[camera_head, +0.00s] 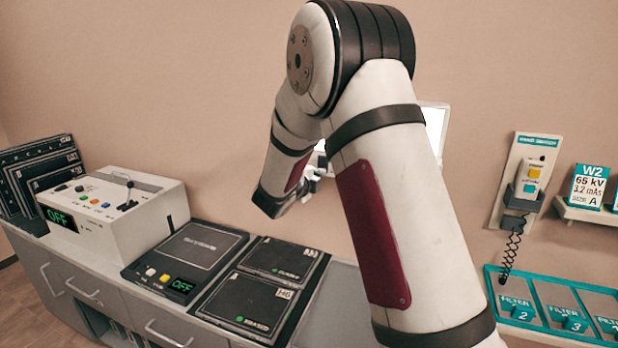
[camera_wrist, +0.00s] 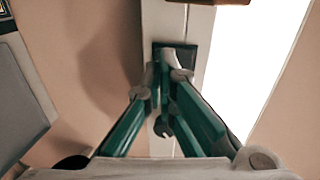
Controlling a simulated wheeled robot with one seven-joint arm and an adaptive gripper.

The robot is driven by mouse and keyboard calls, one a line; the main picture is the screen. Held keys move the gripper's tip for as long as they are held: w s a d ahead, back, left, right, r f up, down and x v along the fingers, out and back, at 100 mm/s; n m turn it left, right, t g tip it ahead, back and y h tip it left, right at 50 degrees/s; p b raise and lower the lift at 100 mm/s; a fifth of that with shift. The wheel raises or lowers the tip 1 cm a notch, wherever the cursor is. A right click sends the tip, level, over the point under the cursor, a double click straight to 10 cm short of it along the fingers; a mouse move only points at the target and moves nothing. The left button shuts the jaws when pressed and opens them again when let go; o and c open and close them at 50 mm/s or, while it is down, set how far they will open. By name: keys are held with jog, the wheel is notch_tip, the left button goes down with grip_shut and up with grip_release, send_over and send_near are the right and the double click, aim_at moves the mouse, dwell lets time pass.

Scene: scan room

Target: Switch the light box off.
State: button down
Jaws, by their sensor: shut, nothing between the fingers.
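The light box (camera_head: 436,122) is on the wall behind my arm. Its panel glows bright white, and my arm hides much of it. In the wrist view the lit panel (camera_wrist: 258,62) fills the right side, beside a pale frame strip. A small dark plate (camera_wrist: 189,53) sits on that strip, partly hidden by my fingertips. My gripper (camera_wrist: 167,66) is shut and empty, with its green fingers together in front of the plate. I cannot tell if they touch it. In the head view my gripper (camera_head: 314,173) shows only in part, at the light box's left edge.
A white console (camera_head: 150,225) and a black unit (camera_head: 190,250), both reading OFF, stand on the counter. Black cassettes (camera_head: 265,285) lie beside them. A corded handset (camera_head: 525,180) hangs on the right wall, above a teal filter tray (camera_head: 545,285).

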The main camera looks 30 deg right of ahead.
jog(key=shift+x, duration=0.95)
jog(key=s+a+f+b, duration=0.1)
jog(key=s+a+f, duration=0.2)
jog(key=s+a, duration=0.5)
jog(key=shift+a+t+h, duration=0.3)
jog(key=shift+a+h, duration=0.1)
jog(key=shift+a, duration=0.75)
